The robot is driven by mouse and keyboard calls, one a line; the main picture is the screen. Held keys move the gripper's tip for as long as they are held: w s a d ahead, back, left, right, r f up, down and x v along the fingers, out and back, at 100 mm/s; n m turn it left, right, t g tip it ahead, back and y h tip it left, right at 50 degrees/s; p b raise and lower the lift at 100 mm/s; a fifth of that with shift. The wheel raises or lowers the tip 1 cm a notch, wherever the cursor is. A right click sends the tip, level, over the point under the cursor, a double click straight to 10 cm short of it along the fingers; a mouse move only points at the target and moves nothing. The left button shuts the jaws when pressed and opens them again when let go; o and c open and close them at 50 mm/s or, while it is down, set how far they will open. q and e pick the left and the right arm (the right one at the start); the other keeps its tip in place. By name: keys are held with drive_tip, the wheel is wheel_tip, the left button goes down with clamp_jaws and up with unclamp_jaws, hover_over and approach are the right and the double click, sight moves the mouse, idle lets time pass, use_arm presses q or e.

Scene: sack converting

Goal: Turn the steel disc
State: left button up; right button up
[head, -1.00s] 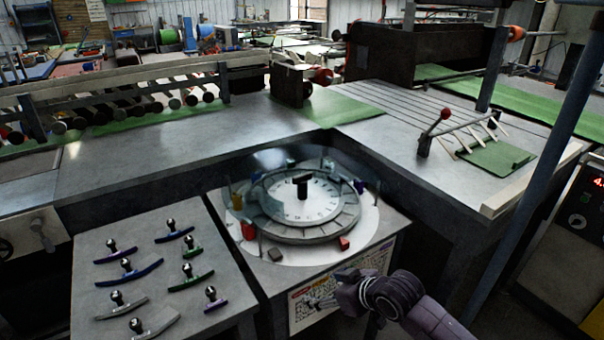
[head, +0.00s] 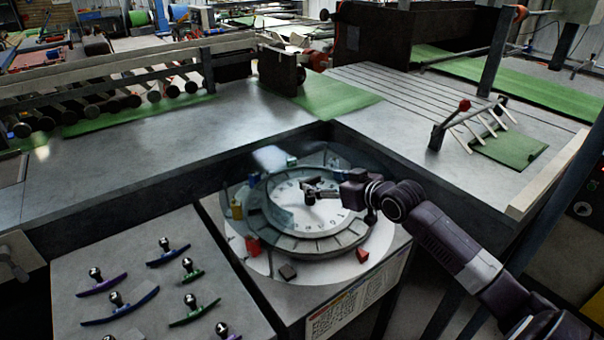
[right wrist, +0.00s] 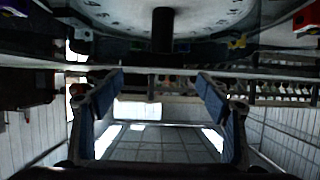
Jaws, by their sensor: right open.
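The steel disc (head: 318,244) is a round grey plate with a segmented rim and a white numbered dial (head: 318,216) at its middle. A black knob (head: 308,186) stands up at its centre. In the right wrist view the dial and the knob (right wrist: 163,28) show at the top edge. My right gripper (head: 322,192) reaches in from the right over the disc, close beside the knob and partly in front of it. Its blue-padded fingers (right wrist: 162,88) are spread with nothing between them; the knob lies beyond their tips. My left gripper is not in view.
Small coloured blocks, including a red one (head: 252,246) and a yellow one (head: 237,209), stand around the disc. A side table (head: 75,262) at lower left holds several knobbed curved tools. A grey bench (head: 180,150) borders the disc behind. A post (head: 555,200) stands at right.

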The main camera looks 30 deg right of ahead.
sight(311, 179)
drive_tip(key=p+x, duration=0.1)
drive_tip(key=x, duration=0.5)
drive_tip(key=shift+w+a+f, duration=0.1)
drive_tip(key=shift+w, duration=0.15)
drive_tip(key=shift+w, duration=0.1)
